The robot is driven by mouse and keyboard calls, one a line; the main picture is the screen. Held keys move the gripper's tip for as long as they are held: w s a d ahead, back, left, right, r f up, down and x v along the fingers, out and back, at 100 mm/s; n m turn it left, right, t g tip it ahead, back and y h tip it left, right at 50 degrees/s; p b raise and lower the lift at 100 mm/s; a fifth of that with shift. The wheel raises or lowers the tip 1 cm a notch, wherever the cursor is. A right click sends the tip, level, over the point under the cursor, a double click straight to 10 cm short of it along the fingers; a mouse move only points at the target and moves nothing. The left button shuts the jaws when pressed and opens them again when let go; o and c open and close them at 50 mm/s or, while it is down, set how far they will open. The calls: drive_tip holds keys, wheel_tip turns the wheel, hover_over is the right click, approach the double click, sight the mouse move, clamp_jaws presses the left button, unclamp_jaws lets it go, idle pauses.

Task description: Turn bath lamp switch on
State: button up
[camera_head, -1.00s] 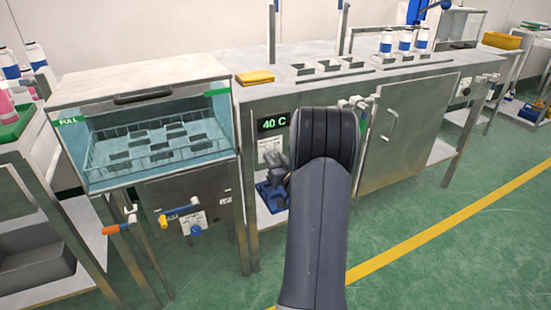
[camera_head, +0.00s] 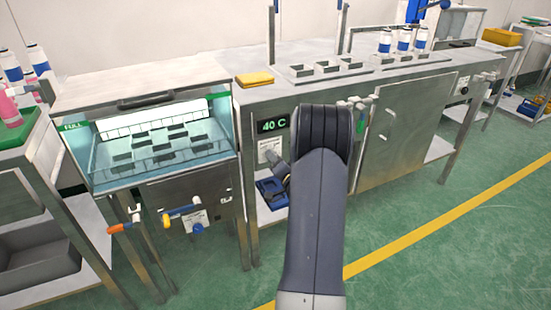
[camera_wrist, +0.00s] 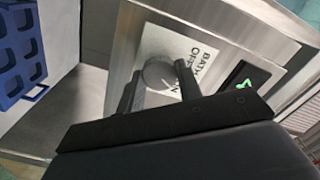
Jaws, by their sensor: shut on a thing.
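The bath lamp switch is a round grey knob (camera_wrist: 158,73) on a white label (camera_wrist: 188,50) on the steel panel. The label reads BATH, with OFF and ON partly hidden. My gripper (camera_wrist: 157,84) has one finger on each side of the knob and is shut on it. In the head view, the label (camera_head: 269,148) shows below the green 40 C display (camera_head: 272,125). My arm hides part of that panel and most of the gripper. The water bath (camera_head: 160,155) at left is lit by a bright white strip (camera_head: 152,119).
A blue tray (camera_head: 272,190) sits on the shelf below the panel, close to my gripper; it also shows in the wrist view (camera_wrist: 20,50). Pipes with coloured valve handles (camera_head: 182,212) stick out below the bath. A cabinet door (camera_head: 405,135) stands right of my arm. Green floor is open in front.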

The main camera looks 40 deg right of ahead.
drive_tip(key=shift+m, duration=0.3)
idle(0.4)
drive_tip(key=o, duration=1)
drive_tip(key=shift+c, duration=0.2)
drive_tip(key=p+v, duration=0.1)
drive_tip(key=v, duration=0.9)
drive_tip(key=shift+s, duration=0.4)
